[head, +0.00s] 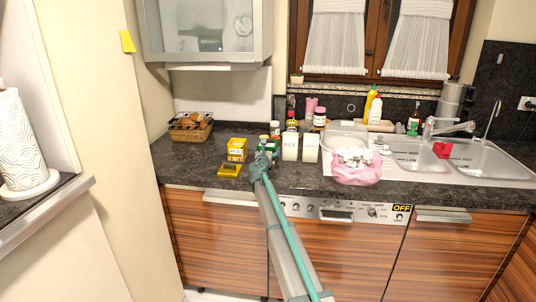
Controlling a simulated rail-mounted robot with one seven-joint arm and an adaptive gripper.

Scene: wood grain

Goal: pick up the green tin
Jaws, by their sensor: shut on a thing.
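The green tin (269,147) is small and green with a pale patch. It shows at the end of my arm, over the dark counter left of the two white cartons. My gripper (263,158) reaches it from the front and is shut on it. The arm hides part of the tin and most of the fingers. I cannot tell whether the tin touches the counter.
A yellow box (237,149) and a yellow tray-like item (229,170) are close on the left. White cartons (290,146) stand close on the right. A pink bag (357,170) and a sink (425,155) lie farther right, a bread basket (190,130) at left.

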